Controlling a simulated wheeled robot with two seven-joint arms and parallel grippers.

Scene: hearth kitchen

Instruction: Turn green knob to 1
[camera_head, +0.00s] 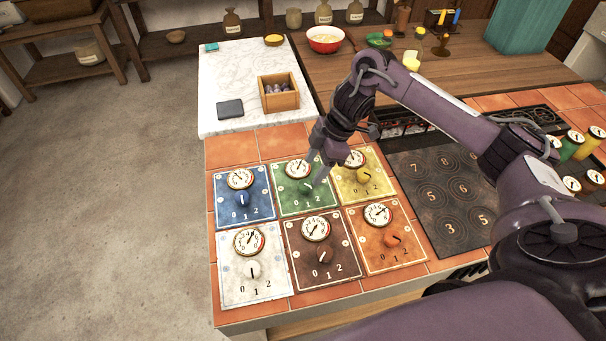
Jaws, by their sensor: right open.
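The green panel (290,205) is in the back row, middle, of the tiled counter, with a round dial (298,169) and the marks 0, 1, 2 along its front. The green knob (307,187) is below the dial and partly covered by my right gripper, so its pointer setting cannot be read clearly. My right gripper (316,174) reaches down from the right with its jaws open, right over or at the knob; whether it touches is unclear. My left gripper is not in view.
A blue panel (232,211) lies left of the green one and a yellow panel (355,191) right of it. White, brown and orange panels (376,258) lie in front. A dark numbered hob (440,190) is on the right. A marble slab (235,80) with a wooden box (279,101) is behind.

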